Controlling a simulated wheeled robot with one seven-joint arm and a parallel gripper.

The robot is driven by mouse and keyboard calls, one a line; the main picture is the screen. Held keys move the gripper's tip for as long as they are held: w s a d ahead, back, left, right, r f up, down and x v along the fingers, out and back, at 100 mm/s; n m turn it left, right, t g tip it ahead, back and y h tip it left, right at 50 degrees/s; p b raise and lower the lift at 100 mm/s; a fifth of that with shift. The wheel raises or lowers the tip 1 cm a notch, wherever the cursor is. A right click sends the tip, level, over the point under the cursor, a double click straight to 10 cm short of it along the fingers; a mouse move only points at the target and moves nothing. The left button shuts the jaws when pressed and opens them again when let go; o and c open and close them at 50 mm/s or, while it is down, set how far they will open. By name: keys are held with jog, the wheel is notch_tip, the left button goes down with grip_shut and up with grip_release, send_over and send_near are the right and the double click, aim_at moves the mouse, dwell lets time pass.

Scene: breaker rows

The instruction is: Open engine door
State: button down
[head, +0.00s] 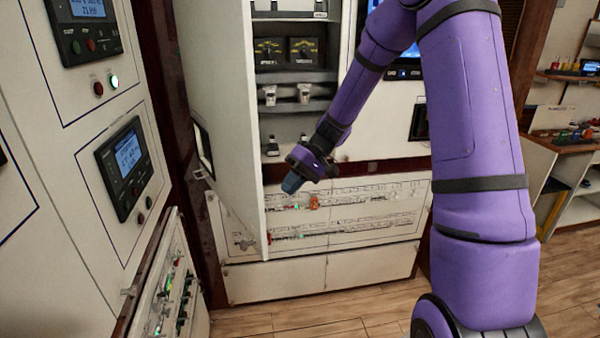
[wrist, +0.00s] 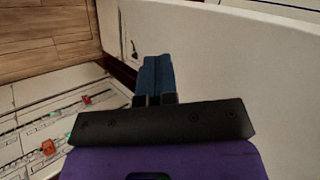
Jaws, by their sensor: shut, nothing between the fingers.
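The tall white engine door (head: 226,110) stands swung open on the left side of the centre cabinet, and the inside of the cabinet shows to its right. In the wrist view the broad pale panel (wrist: 235,60) filling the right side appears to be this door. My gripper (head: 291,184) is to the right of the door's free edge in the head view, in front of the lower cabinet. Its blue fingers (wrist: 154,76) are together and empty in the wrist view, close beside the panel. Whether they touch it I cannot tell.
The open compartment holds black dials (head: 285,50) and switches (head: 288,94). Below is a breaker row panel (head: 345,215) with an orange piece (head: 314,201). A control cabinet (head: 75,190) stands close on the left. Wood floor (head: 360,312) is clear in front.

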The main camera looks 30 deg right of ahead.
jog(key=a+f, duration=0.2)
jog(key=a, duration=0.4)
jog(key=shift+s, duration=0.35)
jog(key=shift+a, duration=0.1)
